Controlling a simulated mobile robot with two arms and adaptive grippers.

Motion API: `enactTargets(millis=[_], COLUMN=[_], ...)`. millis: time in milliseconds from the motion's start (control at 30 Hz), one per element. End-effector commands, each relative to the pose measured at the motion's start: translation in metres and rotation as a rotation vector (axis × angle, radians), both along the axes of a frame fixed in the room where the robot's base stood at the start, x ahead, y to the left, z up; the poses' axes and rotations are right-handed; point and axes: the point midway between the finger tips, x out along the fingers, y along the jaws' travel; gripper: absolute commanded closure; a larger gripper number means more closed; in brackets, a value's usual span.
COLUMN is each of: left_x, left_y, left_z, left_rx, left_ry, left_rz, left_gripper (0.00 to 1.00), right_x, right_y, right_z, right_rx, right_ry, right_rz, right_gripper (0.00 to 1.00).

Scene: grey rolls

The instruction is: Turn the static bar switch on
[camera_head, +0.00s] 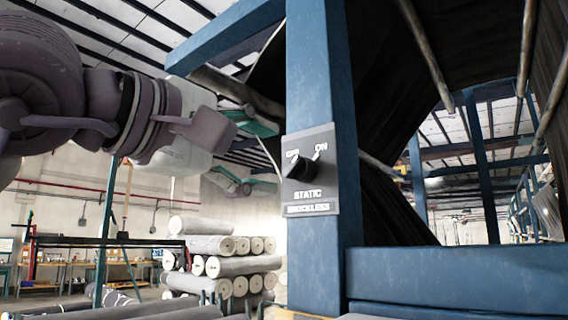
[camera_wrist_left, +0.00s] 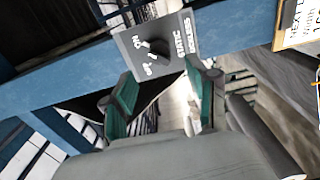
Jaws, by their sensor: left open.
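The static bar switch is a black knob (camera_head: 299,168) on a dark grey panel (camera_head: 322,196) fixed to a blue upright post. The panel reads OFF at upper left, ON at upper right and STATIC below. A white mark shows under ON; I cannot tell for sure which setting the knob points to. My left gripper (camera_head: 258,152) is open and empty, left of the panel and apart from it. In the left wrist view the knob (camera_wrist_left: 156,49) lies just beyond the open green-padded fingers (camera_wrist_left: 161,86). My right gripper is not in view.
The blue post (camera_head: 318,80) and a lower blue beam (camera_head: 450,278) frame a large dark roll (camera_head: 385,90) behind the panel. Stacked grey rolls (camera_head: 225,265) lie at the back left. A sign (camera_wrist_left: 300,22) shows at the wrist view's upper right.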

Motion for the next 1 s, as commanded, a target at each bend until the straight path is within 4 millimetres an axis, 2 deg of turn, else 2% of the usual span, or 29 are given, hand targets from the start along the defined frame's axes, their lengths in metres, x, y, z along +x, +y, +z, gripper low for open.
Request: enactTargets(millis=[200,367,1000], left_x=[-0.033,-0.045,-0.046], left_y=[0.024,0.032,0.032], left_z=[0.001,0.000,-0.002], left_rx=[0.000,0.001,-0.001], left_ry=[-0.002,-0.001,0.006], left_rz=[0.000,0.000,-0.009], left_gripper=[0.41,0.41,0.41], right_x=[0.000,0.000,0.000], right_y=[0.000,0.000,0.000], right_z=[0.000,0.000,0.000], right_rx=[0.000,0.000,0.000], right_ry=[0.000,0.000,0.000], right_rz=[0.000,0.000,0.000], right_gripper=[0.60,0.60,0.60])
